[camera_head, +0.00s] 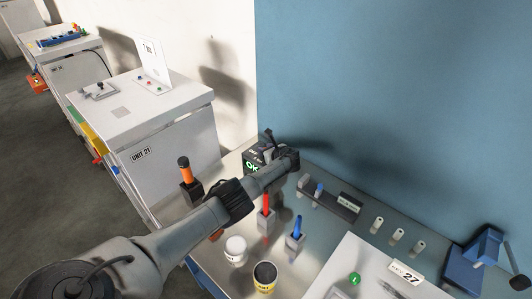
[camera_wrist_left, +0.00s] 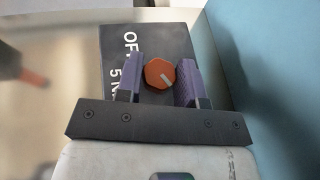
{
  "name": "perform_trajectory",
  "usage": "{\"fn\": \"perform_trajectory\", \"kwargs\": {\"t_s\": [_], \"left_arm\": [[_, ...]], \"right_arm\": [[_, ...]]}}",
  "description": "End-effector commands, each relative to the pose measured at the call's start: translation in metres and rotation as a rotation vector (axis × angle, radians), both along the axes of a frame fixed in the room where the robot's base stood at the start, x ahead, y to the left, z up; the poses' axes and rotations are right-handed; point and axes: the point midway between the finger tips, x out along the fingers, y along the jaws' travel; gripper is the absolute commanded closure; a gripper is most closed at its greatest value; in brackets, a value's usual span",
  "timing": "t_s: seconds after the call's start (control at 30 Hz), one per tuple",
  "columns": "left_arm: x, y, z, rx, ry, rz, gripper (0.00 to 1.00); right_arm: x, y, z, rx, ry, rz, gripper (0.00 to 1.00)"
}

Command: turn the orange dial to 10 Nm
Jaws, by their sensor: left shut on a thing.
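The orange dial (camera_wrist_left: 159,73) sits on a dark box (camera_wrist_left: 150,42) in the left wrist view. White lettering on the box reads "OFF" and "5 N", the rest covered by a finger. A pale pointer mark on the dial points toward the lower right of that view. My left gripper (camera_wrist_left: 157,79) has one purple finger on each side of the dial and is shut on it. My right gripper is not in view.
An orange-handled tool (camera_head: 184,166) stands in a dark holder left of my arm. A red tool (camera_head: 265,203), a blue tool (camera_head: 297,228), a white cup (camera_head: 235,246) and a yellow cup (camera_head: 264,276) stand close in front. A blue wall (camera_head: 400,90) rises behind.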

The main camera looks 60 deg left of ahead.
Motion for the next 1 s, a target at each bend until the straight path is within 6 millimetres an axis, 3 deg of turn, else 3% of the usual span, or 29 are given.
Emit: {"fn": "perform_trajectory", "kwargs": {"t_s": [0.33, 0.37, 0.6, 1.0], "left_arm": [[-0.001, 0.0, -0.001, -0.001, 0.001, 0.003, 0.89], [-0.001, 0.0, -0.001, -0.001, 0.001, 0.003, 0.63], [0.0, 0.0, -0.001, -0.001, 0.001, 0.002, 0.4], [0.0, -0.008, 0.006, 0.0, 0.0, 0.001, 0.4]], "right_arm": [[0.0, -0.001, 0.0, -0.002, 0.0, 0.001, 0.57], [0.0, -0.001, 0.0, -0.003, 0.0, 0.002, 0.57], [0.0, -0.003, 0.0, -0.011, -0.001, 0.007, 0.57], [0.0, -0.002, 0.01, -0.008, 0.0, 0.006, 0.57]]}}
